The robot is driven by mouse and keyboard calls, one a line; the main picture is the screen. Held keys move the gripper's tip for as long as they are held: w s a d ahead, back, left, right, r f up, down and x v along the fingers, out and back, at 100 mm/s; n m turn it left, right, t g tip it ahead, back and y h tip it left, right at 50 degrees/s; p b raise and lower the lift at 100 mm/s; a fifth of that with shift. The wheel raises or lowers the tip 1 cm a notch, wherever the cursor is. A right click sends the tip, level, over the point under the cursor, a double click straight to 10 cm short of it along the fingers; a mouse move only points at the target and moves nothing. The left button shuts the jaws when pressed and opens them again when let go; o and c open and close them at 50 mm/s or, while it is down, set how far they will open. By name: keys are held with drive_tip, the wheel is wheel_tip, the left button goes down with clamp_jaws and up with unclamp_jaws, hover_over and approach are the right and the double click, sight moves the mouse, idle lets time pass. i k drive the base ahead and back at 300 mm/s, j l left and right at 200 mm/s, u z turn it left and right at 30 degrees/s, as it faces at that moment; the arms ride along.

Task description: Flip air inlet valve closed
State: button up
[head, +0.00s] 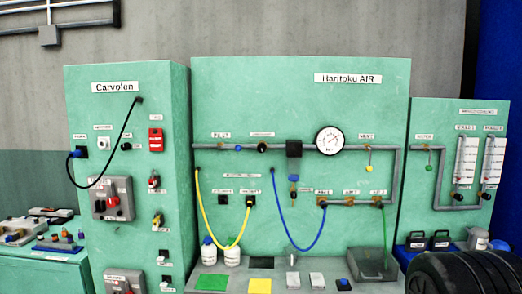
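The green middle panel headed "Haritoku AIR" (348,78) carries a grey pipe (220,148) along its upper part. At the pipe's left end a small label (221,135) seems to read "INLET", though it is blurred. A small blue fitting (238,149) sits on the pipe just right of that label and may be the air inlet valve. Its handle is too small to tell whether it is open or closed. A black knob (262,148) sits farther right on the pipe. My gripper is not in view.
A round gauge (330,140) and a dark block (294,148) are on the pipe. Yellow (204,218) and blue (285,238) hoses hang below. White bottles (209,251) stand on the bench. The left cabinet (90,145) juts forward. A black ribbed object (470,272) fills the lower right.

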sight(237, 148)
drive_tip(key=i+j, duration=1.25)
drive_tip(key=j, duration=0.25)
drive_tip(key=i+j, duration=0.65)
drive_tip(key=j, duration=0.1)
